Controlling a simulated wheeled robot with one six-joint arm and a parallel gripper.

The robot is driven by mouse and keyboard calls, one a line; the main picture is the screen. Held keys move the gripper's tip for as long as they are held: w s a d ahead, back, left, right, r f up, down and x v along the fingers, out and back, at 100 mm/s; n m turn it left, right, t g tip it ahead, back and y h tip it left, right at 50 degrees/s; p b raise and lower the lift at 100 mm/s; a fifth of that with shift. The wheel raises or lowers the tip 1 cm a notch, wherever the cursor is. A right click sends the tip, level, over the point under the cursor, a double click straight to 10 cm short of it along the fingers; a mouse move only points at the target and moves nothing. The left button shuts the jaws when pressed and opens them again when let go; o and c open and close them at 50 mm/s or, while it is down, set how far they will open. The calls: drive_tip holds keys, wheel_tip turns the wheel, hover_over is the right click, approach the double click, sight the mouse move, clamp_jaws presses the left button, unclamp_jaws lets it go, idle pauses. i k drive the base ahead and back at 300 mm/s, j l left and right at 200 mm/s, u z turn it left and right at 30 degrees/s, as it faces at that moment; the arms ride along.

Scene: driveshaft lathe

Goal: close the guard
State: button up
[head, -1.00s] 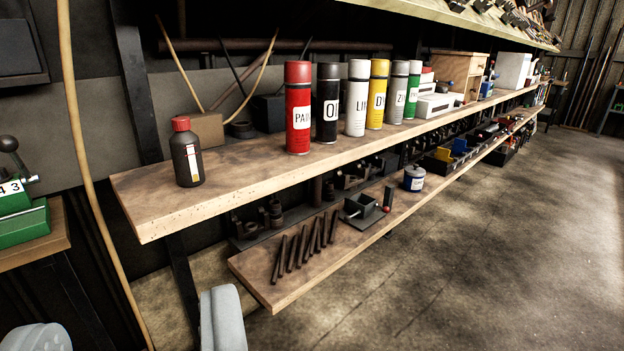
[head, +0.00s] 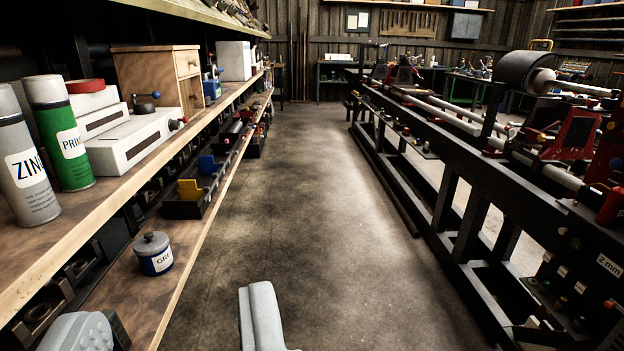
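The long dark driveshaft lathe (head: 450,158) runs along the right side of the head view, with a pale shaft (head: 540,170) along its top. A dark rounded cover (head: 527,70) stands over the far part of the lathe at the upper right; I cannot tell whether it is the guard or how far open it is. My gripper (head: 172,318) shows at the bottom left as two grey fingers set wide apart, with nothing between them. It is well away from the lathe.
A wooden shelf (head: 105,195) on the left holds spray cans, white boxes and a wooden cabinet (head: 155,82). A blue and white tin (head: 155,262) stands on the lower shelf. The concrete aisle (head: 300,190) between shelf and lathe is clear. A back bench (head: 335,65) stands at the far wall.

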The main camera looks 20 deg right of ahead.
sight(512, 69)
drive_tip(key=i+l+z, duration=0.15)
drive_tip(key=i+z, duration=0.8)
drive_tip(key=i+j+z, duration=0.25)
drive_tip(key=i+z, duration=0.25)
drive_tip(key=i+j+z, duration=0.3)
drive_tip(key=z, duration=0.15)
